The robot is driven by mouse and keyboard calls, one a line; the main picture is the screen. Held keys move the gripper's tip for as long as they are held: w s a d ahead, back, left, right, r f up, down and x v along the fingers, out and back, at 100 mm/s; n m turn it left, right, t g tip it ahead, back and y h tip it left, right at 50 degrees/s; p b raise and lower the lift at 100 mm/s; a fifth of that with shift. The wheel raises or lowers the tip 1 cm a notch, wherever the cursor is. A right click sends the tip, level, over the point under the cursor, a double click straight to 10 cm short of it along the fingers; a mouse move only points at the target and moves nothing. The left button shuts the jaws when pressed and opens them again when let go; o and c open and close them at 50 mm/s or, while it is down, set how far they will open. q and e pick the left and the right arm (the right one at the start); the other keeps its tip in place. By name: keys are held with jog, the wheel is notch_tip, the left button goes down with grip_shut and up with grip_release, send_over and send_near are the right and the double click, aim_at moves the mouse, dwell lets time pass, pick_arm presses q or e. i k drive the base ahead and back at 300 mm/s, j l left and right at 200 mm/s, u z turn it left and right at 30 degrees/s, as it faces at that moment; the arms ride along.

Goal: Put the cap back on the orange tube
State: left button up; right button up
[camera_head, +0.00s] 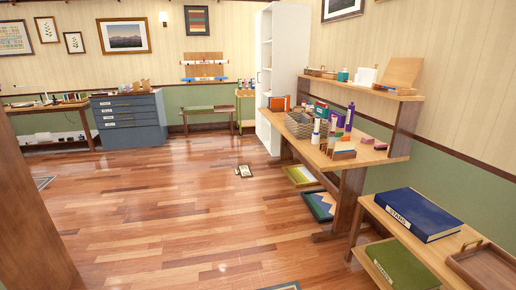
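Neither of my grippers is in view. I cannot pick out an orange tube or its cap for certain at this distance. Several small tubes and bottles stand close together on the wooden desk (374,157) at the right, among them a white bottle (316,131) and a purple bottle (349,117). An orange box-like thing (279,104) stands at the desk's far end. Small pink items (380,146) lie near its front end.
A wicker basket (299,124) stands on the desk, below a raised shelf (390,93). A low bench (452,243) with a blue book (418,213) is at the near right. A wide brown wooden upright (35,210) blocks the left edge. The middle floor is mostly clear.

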aim_at(288, 97)
jog(key=i, duration=3.75)
